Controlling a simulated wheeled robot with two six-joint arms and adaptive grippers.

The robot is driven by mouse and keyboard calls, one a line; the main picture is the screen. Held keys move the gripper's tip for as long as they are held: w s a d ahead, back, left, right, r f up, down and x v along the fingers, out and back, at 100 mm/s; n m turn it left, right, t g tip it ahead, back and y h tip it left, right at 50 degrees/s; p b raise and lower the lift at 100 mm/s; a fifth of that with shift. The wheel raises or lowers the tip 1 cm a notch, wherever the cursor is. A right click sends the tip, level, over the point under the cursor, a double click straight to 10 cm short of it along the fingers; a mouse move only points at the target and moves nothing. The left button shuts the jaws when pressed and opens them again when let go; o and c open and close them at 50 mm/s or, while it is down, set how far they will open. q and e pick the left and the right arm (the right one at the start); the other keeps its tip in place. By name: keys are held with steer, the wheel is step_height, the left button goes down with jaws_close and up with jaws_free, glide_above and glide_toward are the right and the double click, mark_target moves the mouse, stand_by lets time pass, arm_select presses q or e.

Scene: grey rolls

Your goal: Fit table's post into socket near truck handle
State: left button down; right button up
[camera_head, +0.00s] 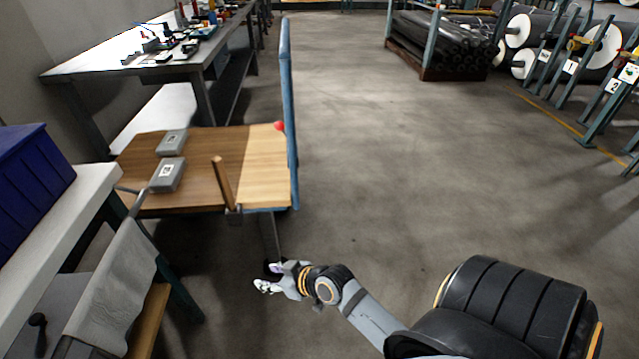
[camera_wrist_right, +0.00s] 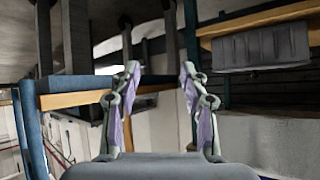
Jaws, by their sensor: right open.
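A truck with a wooden deck (camera_head: 265,165) stands left of centre in the head view, its tall blue handle (camera_head: 287,75) along the right side. A short wooden post (camera_head: 222,183) stands tilted at the deck's near edge, beside a small grey fitting (camera_head: 234,214); I cannot tell whether that is the socket or whether the post sits in it. My right gripper (camera_head: 275,281) is near the truck's near right corner, apart from the post. In the right wrist view the right gripper (camera_wrist_right: 158,82) is open, with nothing between its fingers. My left gripper is out of view.
Two grey boxes (camera_head: 170,175) lie on the deck, and a red ball (camera_head: 280,126) is by the handle. A white-topped bench (camera_head: 55,215) with a blue crate (camera_head: 32,185) stands at the left. A workbench (camera_head: 150,68) is behind. The floor right of the truck is clear.

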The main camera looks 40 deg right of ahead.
steer(key=s+d+f+m+g+h, duration=0.1)
steer(key=s+d+f+g, duration=0.1)
steer(key=s, duration=0.6)
steer(key=s+d+f+m+g+h, duration=0.1)
steer(key=s+f+g+h, duration=0.1)
steer(key=s+f+g, duration=0.3)
steer(key=s+f, duration=0.1)
steer(key=s, duration=0.3)
steer(key=shift+d+m+g+h, duration=0.3)
steer(key=shift+d, duration=0.1)
arm_select(q)
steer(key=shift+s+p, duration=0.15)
steer(key=shift+p, duration=0.5)
